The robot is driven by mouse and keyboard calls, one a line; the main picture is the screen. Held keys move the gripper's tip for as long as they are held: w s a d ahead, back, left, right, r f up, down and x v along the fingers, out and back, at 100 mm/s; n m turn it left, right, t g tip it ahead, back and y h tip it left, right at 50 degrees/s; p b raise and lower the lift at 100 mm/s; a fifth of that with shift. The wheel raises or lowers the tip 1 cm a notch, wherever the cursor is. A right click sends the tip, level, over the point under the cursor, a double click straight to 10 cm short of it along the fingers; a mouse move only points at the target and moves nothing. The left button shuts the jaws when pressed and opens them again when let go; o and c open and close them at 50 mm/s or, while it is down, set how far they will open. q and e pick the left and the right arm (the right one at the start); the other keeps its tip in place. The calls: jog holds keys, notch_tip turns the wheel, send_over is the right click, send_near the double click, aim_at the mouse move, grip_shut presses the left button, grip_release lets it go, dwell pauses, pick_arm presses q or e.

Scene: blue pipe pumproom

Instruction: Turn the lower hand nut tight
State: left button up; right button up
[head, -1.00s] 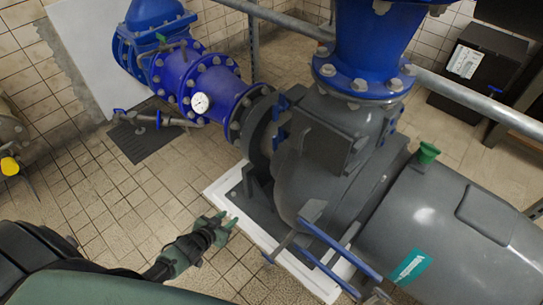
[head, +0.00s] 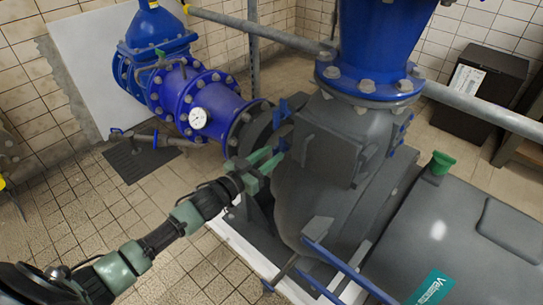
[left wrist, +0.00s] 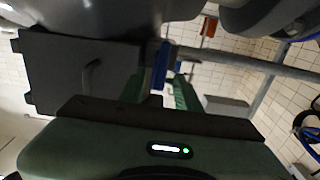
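Two blue hand nuts sit on the left side of the grey pump casing. The lower hand nut (head: 282,142) shows just above and beside the tips of my left gripper (head: 270,160). In the left wrist view, a blue piece (left wrist: 160,66), seemingly the lower hand nut, shows between and beyond the green fingers of my left gripper (left wrist: 160,93). The fingers are apart, with a gap between them. I cannot tell whether they touch the nut. The upper hand nut (head: 283,108) is just above, in the head view. My right gripper is not in view.
The grey pump casing (head: 325,195) stands right of my left gripper. A blue flanged pipe with a gauge (head: 198,118) lies behind it. A grey rail (head: 480,113) crosses the back. Tiled floor (head: 150,215) is open at the left.

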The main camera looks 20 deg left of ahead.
pick_arm(q)
jog(key=shift+w+d, duration=0.15)
jog(key=shift+w, duration=0.25)
grip_shut()
